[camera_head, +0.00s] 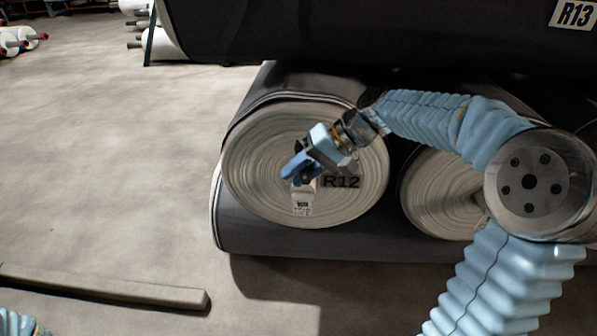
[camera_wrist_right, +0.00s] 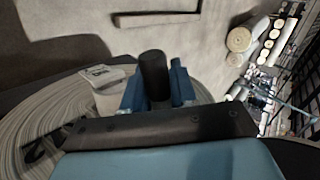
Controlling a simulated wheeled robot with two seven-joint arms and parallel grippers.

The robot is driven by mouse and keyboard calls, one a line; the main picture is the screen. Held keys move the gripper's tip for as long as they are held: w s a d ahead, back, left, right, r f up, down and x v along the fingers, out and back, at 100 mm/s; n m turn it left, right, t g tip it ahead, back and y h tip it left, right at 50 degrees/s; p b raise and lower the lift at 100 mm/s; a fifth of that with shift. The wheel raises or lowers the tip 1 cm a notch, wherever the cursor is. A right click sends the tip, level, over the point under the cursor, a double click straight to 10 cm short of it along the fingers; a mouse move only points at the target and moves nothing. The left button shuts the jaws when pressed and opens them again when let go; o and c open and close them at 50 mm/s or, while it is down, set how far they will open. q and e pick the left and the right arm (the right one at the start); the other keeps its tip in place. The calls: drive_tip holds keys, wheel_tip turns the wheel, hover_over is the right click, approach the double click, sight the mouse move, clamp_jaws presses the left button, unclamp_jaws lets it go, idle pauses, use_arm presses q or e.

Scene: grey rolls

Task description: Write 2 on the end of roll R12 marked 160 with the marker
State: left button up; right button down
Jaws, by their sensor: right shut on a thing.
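The end of roll R12 (camera_head: 255,155) faces me in the head view, a pale spiral with "R12" in black to the right of its middle. A small white label (camera_head: 302,205) sits below the middle; its print is too small to read. My right gripper (camera_head: 294,170) is in front of this end, shut on a dark marker. In the right wrist view the black marker (camera_wrist_right: 154,75) stands between the blue fingers, with the roll end (camera_wrist_right: 35,118) to the left. I cannot tell whether the tip touches the roll. My left gripper is out of view.
Another roll (camera_head: 430,190) lies to the right, partly behind my right arm. A dark roll with an "R13" tag (camera_head: 574,14) lies across the top. A long grey bar (camera_head: 110,288) lies on the floor at lower left. The floor (camera_head: 110,150) left of the rolls is clear.

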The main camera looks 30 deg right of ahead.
drive_tip(key=shift+w+d, duration=0.1)
drive_tip(key=shift+w, duration=0.05)
idle(0.3)
drive_tip(key=shift+s+d+r+p, duration=0.2)
drive_tip(key=shift+d+r+p, duration=0.15)
drive_tip(key=shift+r, duration=0.1)
idle(0.4)
drive_tip(key=shift+s+d, duration=0.3)
drive_tip(key=shift+d, duration=0.15)
idle(0.3)
drive_tip(key=shift+s+d, duration=0.15)
drive_tip(key=shift+d, duration=0.15)
drive_tip(key=shift+s+d+f+b, duration=0.2)
drive_tip(key=shift+f+b, duration=0.2)
drive_tip(key=shift+b, duration=0.15)
drive_tip(key=shift+d+f, duration=0.1)
drive_tip(key=shift+f, duration=0.1)
drive_tip(key=shift+f+b, duration=0.2)
drive_tip(key=shift+b, duration=0.15)
drive_tip(key=shift+f, duration=0.2)
drive_tip(key=shift+w+f+b, duration=0.1)
drive_tip(key=shift+b, duration=0.2)
